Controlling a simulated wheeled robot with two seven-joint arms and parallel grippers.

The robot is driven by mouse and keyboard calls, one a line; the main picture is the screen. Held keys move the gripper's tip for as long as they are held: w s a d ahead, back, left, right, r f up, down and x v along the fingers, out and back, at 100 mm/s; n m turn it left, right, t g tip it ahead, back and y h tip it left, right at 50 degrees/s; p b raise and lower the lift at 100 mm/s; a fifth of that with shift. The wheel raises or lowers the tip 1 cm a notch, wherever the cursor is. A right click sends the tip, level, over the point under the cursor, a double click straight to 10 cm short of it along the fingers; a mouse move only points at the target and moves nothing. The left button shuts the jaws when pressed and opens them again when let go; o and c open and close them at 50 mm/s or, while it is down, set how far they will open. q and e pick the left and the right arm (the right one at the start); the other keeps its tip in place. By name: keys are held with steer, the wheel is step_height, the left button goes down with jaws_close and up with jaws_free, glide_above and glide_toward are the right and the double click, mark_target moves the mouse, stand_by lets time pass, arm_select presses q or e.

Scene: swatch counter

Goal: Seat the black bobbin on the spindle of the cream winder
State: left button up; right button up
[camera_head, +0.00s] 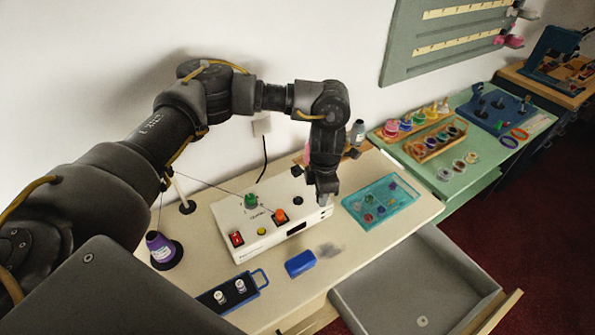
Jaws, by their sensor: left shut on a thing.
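The cream winder (262,227) stands on the table below my left arm. Its top carries a green part (251,201), an orange part (280,216), a red switch (236,238), a yellow button (262,231) and a small black round part (298,201). I cannot tell which of these is the spindle. My left gripper (322,199) points down at the winder's right end and is shut on a small dark thing, likely the black bobbin, mostly hidden by the fingers. I cannot tell whether it touches the winder. My right gripper is not in view.
A teal tray (404,207) with small coloured pieces lies right of the winder. A blue block (300,263) and a dark blue holder (212,299) lie in front. A purple thread cone (159,246) stands left, its thread running toward the winder. A grey drawer (385,300) is open front right.

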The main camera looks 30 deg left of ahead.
mark_target(297, 201)
arm_select(q)
steer(key=a+n, duration=0.2)
steer(key=w+a+n+p, duration=0.1)
steer(key=a+n, duration=0.2)
steer(key=w+a+f+n+p, duration=0.1)
steer(key=a+n, duration=0.1)
steer(key=shift+a+n, duration=0.3)
steer(key=shift+n, duration=0.1)
steer(key=shift+a+f+n, duration=0.15)
steer(key=shift+a+n, duration=0.2)
steer(key=shift+n, duration=0.05)
steer(key=shift+f, duration=0.2)
steer(key=shift+f+b, duration=2.1)
steer(key=shift+f, duration=0.65)
steer(key=o, duration=1)
